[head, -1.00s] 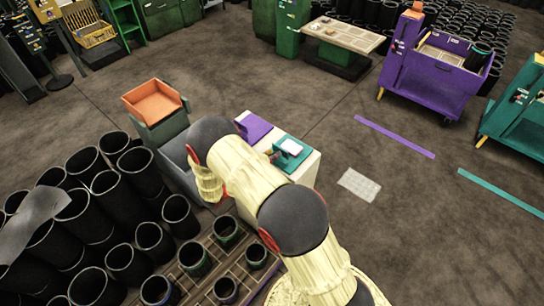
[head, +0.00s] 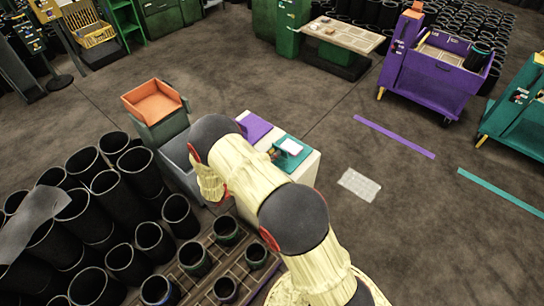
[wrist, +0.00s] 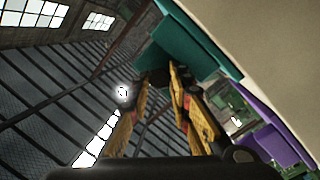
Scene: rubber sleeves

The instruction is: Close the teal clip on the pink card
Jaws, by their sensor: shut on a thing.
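The teal clip (head: 286,161) sits on the pale cabinet top, right of my arm in the head view. A small pale pink card (head: 291,146) lies on its teal surface. In the wrist view teal parts (wrist: 195,40) fill the upper middle, with a darker piece between my yellow fingertips. My gripper (wrist: 160,78) is shut on that piece, which looks like part of the clip. My arm hides most of the gripper in the head view. I cannot make out the card in the wrist view.
A purple pad (head: 254,127) lies on the same cabinet (head: 308,168). An orange tray (head: 154,101) on a grey-green bin stands left. Black rubber sleeves (head: 140,170) crowd the lower left. A purple cart (head: 440,75) stands far right.

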